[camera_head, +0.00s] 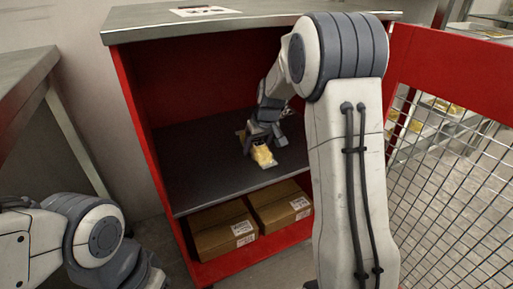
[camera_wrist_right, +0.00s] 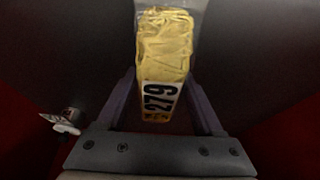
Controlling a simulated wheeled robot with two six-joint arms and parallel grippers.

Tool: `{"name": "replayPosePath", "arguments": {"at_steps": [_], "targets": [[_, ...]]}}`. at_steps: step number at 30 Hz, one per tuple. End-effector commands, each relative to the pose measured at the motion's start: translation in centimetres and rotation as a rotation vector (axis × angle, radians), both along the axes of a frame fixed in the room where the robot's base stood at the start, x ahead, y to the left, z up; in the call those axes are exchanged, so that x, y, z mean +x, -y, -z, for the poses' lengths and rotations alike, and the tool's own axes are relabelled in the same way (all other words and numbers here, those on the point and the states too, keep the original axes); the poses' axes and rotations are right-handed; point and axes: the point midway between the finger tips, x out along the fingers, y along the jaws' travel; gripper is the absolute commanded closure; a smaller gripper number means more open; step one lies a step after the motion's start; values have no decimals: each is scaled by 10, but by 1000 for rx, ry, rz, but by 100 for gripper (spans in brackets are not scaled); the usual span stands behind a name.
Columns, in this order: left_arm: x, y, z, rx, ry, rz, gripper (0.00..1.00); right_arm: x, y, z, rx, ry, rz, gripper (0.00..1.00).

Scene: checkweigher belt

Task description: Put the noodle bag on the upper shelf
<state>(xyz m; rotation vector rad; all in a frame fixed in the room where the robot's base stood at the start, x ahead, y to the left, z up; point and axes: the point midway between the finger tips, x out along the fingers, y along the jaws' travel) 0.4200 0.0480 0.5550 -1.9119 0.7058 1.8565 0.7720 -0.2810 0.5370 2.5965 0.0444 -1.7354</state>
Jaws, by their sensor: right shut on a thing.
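The noodle bag (camera_head: 263,156) is a clear packet of yellow noodles. It is at the upper shelf (camera_head: 200,168) of the red cabinet, a dark grey board. My right gripper (camera_head: 264,140) reaches into the cabinet and is shut on the bag. I cannot tell whether the bag touches the shelf. My left arm shows at the lower left; its gripper is not in view.
Two cardboard boxes (camera_head: 222,232) stand on the lower level. The red cabinet side (camera_head: 140,130) and grey top (camera_head: 240,22) enclose the shelf. A red-framed mesh door (camera_head: 450,60) stands open at right. A small white object (camera_wrist_right: 62,122) shows in the wrist view. The shelf's left part is clear.

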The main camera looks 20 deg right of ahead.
Motion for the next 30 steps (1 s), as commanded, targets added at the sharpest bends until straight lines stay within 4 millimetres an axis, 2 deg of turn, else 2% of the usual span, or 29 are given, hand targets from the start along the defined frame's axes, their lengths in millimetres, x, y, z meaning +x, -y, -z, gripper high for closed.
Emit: {"name": "replayPosePath", "arguments": {"at_steps": [3,4,6,17,27,30], "targets": [[0,0,2,0,0,0,50,0,0,3,0,1,0,100],[0,0,2,0,0,0,50,0,0,3,0,0,0,28],[0,0,1,0,0,0,50,0,0,3,0,0,0,1],[0,0,-1,0,0,0,50,0,0,-1,0,1,-1,1],[0,0,-31,0,0,0,50,-20,1,-53,-1,1,0,1],[0,0,-36,0,0,0,50,-25,1,-64,0,0,0,1]]}}
